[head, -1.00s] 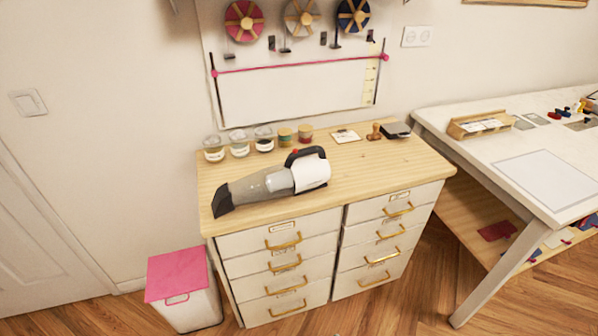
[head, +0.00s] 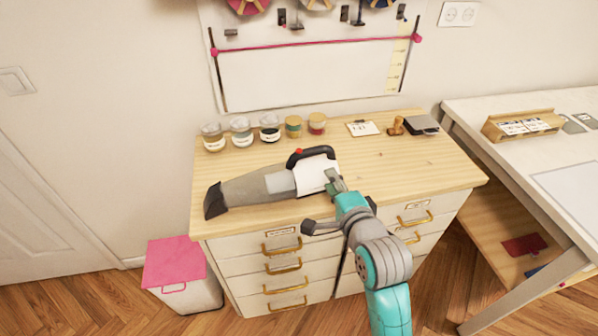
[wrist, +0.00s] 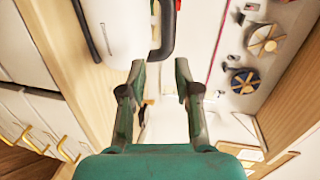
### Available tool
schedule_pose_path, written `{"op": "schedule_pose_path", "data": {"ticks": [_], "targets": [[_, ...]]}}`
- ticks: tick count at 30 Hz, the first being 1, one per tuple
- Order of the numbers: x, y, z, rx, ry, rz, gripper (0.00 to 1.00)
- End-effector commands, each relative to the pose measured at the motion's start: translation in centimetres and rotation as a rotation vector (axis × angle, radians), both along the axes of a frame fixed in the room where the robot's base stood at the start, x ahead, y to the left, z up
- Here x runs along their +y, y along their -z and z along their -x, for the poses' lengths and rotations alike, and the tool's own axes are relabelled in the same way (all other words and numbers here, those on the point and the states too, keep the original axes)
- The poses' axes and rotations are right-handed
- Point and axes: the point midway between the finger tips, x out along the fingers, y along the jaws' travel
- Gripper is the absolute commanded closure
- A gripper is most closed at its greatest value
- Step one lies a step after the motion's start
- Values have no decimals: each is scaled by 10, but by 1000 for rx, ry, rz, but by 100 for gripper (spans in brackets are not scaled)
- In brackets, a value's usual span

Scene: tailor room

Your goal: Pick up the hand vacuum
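There the vacuum's white body and dark handle (wrist: 168,30) show ahead, to the left of and beyond the fingertips. Whether a finger touches the vacuum cannot be told.
Several small jars (head: 241,132) stand along the back of the cabinet top. A card (head: 362,128), a wooden stamp (head: 396,126) and a dark pad (head: 423,124) lie at back right. A white table (head: 560,150) stands right; a pink-lidded bin (head: 172,262) stands left.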

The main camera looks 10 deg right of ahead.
Motion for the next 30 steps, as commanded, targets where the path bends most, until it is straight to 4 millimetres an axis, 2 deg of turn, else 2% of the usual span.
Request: {"op": "schedule_pose_path", "data": {"ticks": [2, 6, 15, 22, 30], "targets": [[0, -9, -7, -3, 3, -26, 68], [0, -11, -17, 1, 6, -44, 68], [3, -3, -57, 0, 4, -43, 68], [3, 0, -71, 0, 4, -43, 68], [4, 8, -106, 1, 5, -43, 68]]}}
